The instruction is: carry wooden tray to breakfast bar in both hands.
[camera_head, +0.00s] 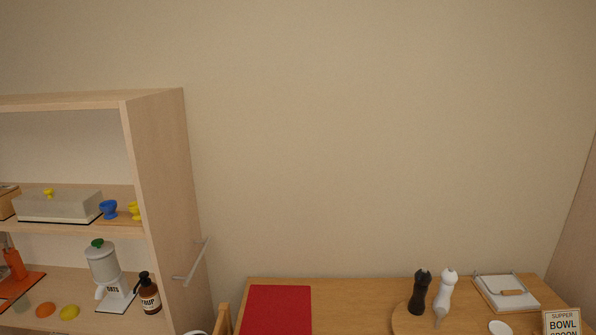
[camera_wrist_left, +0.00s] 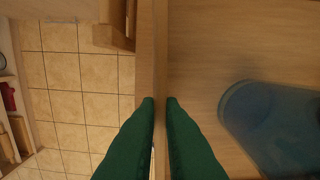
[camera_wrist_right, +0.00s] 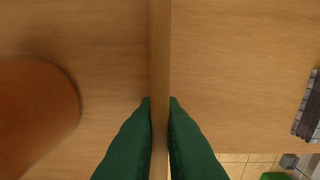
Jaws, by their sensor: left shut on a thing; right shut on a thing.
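The wooden tray shows only in the wrist views; it is outside the head view. My left gripper (camera_wrist_left: 160,101) is shut on one thin upright wall of the wooden tray (camera_wrist_left: 200,50). My right gripper (camera_wrist_right: 160,101) is shut on another wall of the tray, whose floor also shows in the right wrist view (camera_wrist_right: 90,60). A blue, see-through rounded thing (camera_wrist_left: 270,125) is on the tray near the left gripper. An orange rounded thing (camera_wrist_right: 35,115) is on the tray near the right gripper. Neither gripper shows in the head view.
A wooden table (camera_head: 350,305) stands against the wall with a red mat (camera_head: 275,310), dark mill (camera_head: 420,293), white mill (camera_head: 445,290) and sign (camera_head: 562,322). A shelf unit (camera_head: 160,180) is at left. A wooden surface (camera_wrist_right: 235,70) lies beside the tray, with tiled floor (camera_wrist_left: 75,80) below.

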